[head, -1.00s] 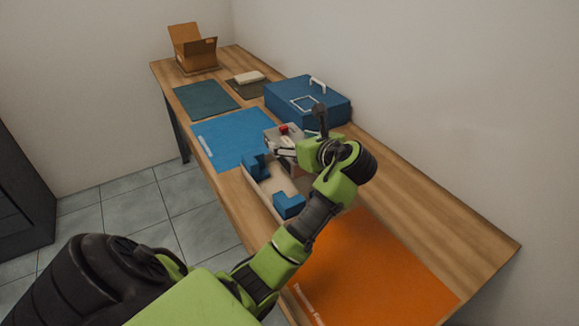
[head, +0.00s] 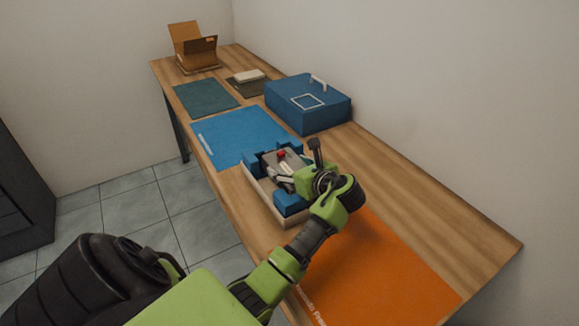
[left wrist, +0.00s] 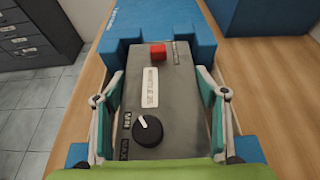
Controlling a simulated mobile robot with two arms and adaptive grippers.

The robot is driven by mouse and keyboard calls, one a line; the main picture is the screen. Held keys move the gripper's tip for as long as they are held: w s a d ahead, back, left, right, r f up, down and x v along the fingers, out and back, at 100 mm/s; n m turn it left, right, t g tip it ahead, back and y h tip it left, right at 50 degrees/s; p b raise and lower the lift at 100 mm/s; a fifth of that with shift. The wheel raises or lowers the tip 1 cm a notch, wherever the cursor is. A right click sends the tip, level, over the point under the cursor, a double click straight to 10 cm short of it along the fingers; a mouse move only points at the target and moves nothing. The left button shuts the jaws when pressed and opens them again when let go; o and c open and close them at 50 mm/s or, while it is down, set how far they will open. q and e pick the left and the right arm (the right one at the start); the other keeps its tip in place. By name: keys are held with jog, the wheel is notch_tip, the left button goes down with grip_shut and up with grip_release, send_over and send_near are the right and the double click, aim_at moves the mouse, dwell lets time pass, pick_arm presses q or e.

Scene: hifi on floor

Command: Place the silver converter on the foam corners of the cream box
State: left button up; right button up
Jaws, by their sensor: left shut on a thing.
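The silver converter (left wrist: 172,75) is a grey box with a red button, a black knob and a label. It also shows in the head view (head: 296,160). My left gripper (left wrist: 163,95) is shut on its two sides; in the head view the gripper (head: 285,178) is over the cream box (head: 262,197). The converter is over or between the blue foam corners (head: 291,203) of the box; I cannot tell whether it touches them. Foam also shows around it in the left wrist view (left wrist: 105,58). My right gripper is not in view.
A blue case (head: 310,105) with a handle stands behind the box, near the wall. A blue mat (head: 232,140) lies to the left and an orange mat (head: 385,265) to the right. A green mat (head: 205,97) and an open cardboard box (head: 195,50) are farther back.

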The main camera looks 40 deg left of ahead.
pick_arm(q)
jog(key=shift+r, duration=0.15)
jog(key=o, duration=2)
jog(key=shift+f, duration=0.2)
jog(key=shift+r, duration=0.1)
jog(key=v, duration=1.2)
jog(key=shift+s, duration=0.1)
